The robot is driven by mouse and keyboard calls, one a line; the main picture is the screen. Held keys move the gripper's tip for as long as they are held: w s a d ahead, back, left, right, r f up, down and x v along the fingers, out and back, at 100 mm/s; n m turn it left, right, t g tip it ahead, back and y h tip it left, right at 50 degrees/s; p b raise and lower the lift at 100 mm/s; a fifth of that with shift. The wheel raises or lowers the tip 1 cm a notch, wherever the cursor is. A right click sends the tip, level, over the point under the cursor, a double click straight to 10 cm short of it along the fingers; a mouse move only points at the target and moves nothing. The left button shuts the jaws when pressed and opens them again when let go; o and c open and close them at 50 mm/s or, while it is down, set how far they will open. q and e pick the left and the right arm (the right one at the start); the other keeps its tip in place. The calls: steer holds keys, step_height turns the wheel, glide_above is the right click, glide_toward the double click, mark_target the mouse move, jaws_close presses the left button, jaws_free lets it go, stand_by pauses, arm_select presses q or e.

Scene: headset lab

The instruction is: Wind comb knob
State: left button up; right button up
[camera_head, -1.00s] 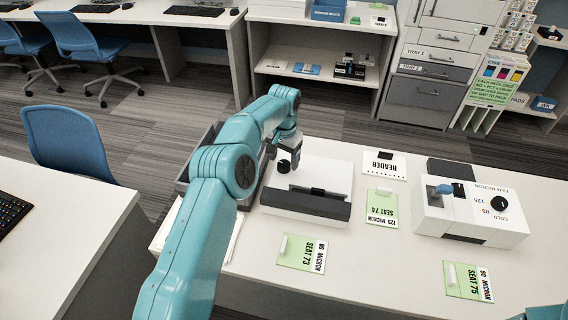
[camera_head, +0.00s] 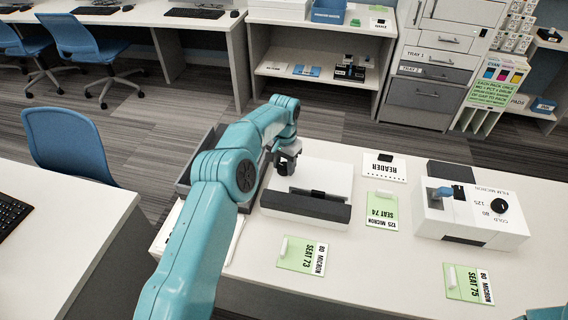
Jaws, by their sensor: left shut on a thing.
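The white comb machine (camera_head: 318,176) with a dark front bar (camera_head: 306,205) stands on the near table. Its black knob (camera_head: 284,168) is on the left of its top. My left gripper (camera_head: 287,160) comes down on this knob from above and is shut on it. The fingers and wrist hide most of the knob, so its turn cannot be read. My right gripper is out of view; only a bit of teal arm shows at the bottom right corner.
A white laminator (camera_head: 470,215) with a blue lever and black dial stands to the right. Green seat cards (camera_head: 302,253) and a READER card (camera_head: 384,164) lie around the machines. A dark tray (camera_head: 205,160) sits behind my left arm.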

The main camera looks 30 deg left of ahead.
arm_select(q)
steer(key=m, duration=0.5)
steer(key=shift+p, duration=0.3)
steer(key=m, duration=0.6)
steer(key=shift+r+m, duration=0.1)
steer(key=shift+m, duration=0.2)
steer(key=o, duration=1)
steer(key=shift+o, duration=0.2)
